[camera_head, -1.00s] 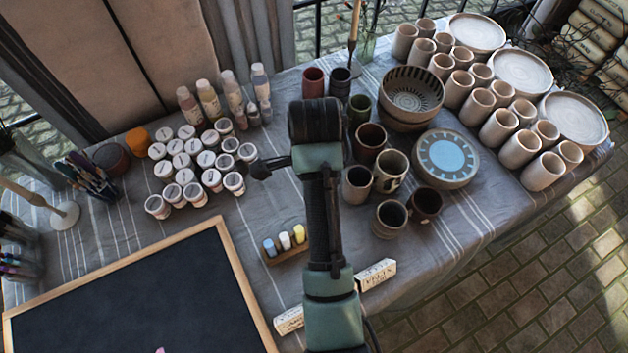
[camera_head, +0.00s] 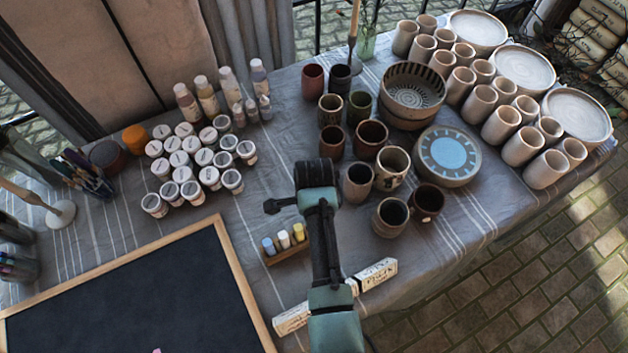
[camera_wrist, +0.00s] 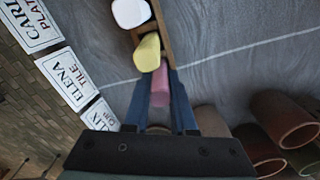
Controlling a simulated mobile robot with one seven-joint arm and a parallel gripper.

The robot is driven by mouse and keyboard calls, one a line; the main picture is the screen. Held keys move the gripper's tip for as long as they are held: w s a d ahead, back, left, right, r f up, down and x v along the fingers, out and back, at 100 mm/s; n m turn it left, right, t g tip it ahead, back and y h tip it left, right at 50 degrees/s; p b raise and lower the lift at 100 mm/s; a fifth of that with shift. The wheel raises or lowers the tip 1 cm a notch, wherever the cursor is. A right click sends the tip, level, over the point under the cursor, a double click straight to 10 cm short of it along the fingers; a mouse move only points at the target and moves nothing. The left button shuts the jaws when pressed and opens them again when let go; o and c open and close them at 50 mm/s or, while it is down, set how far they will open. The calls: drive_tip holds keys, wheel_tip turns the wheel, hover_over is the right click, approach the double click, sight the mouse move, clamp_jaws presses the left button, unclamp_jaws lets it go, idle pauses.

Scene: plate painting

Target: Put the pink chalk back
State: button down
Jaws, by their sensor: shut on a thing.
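The pink chalk (camera_wrist: 160,86) is between the two blue fingers of my gripper (camera_wrist: 161,76) in the wrist view, and the gripper is shut on it. The wooden chalk holder (camera_wrist: 167,36) is just beyond the fingertips, with a yellow chalk (camera_wrist: 147,53) and a white chalk (camera_wrist: 130,12) in it. The pink chalk appears beside the yellow one, at the holder's near end; I cannot tell whether it touches the holder. In the head view the holder (camera_head: 287,256) also shows a blue chalk (camera_head: 268,245). My arm hides the pink chalk and fingertips there.
A framed blackboard (camera_head: 130,290) lies at lower left, with a small pink mark at the bottom picture edge. White lettered blocks (camera_head: 291,319) lie near the table's front edge. Mugs (camera_head: 359,183) stand right of my arm; paint jars (camera_head: 183,175) stand at left.

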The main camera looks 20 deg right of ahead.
drive_tip(key=shift+f, duration=0.15)
drive_tip(key=c, duration=0.7)
unclamp_jaws()
drive_tip(key=shift+c, duration=0.2)
